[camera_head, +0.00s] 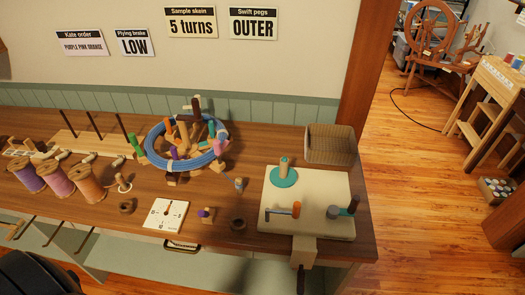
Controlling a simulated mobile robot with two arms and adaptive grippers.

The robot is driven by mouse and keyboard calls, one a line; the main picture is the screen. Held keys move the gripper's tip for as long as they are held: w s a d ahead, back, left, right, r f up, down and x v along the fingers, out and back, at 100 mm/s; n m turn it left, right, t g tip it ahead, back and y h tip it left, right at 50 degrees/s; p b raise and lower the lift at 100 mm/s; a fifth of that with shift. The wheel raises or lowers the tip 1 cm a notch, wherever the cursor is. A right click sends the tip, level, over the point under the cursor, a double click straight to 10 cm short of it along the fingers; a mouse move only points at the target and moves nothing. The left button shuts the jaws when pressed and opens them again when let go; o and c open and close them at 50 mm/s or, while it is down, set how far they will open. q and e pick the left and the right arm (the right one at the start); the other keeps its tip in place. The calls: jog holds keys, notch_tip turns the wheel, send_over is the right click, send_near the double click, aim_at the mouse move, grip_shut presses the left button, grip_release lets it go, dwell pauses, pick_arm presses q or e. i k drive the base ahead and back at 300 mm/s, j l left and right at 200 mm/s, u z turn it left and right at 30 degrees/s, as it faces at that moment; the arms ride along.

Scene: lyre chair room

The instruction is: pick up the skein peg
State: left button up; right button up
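Which piece is the skein peg I cannot tell for sure. A wooden swift (183,134) with several upright coloured pegs stands at the middle back of the bench, and a blue skein (152,151) is looped around it. An orange peg and a purple peg show among them, small and crowded. A purple-topped wooden piece (205,214) stands on the bench in front. A small blue-tipped piece (239,184) lies right of the swift. Neither of my grippers is in view.
The wooden bench holds several thread spools (56,178) at left, a white dial card (165,214), dark rings (238,224), a cream board (310,226) with a winder, and a wicker basket (331,145). Wall cards read "Sample skein 5 turns" and "Swift pegs OUTER".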

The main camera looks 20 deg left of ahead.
aim_at(238, 184)
jog(key=u, duration=0.95)
jog(key=i+j+z, duration=0.1)
jog(key=j, duration=0.25)
jog(key=i+j+z, duration=0.1)
jog(key=j, duration=0.3)
jog(key=i+j+z, duration=0.1)
jog(key=i+j, duration=0.15)
jog(key=j, duration=0.15)
jog(key=i+j+z, duration=0.1)
jog(key=j, duration=0.3)
jog(key=i+j, duration=0.15)
jog(key=j, duration=0.25)
jog(key=z, duration=0.05)
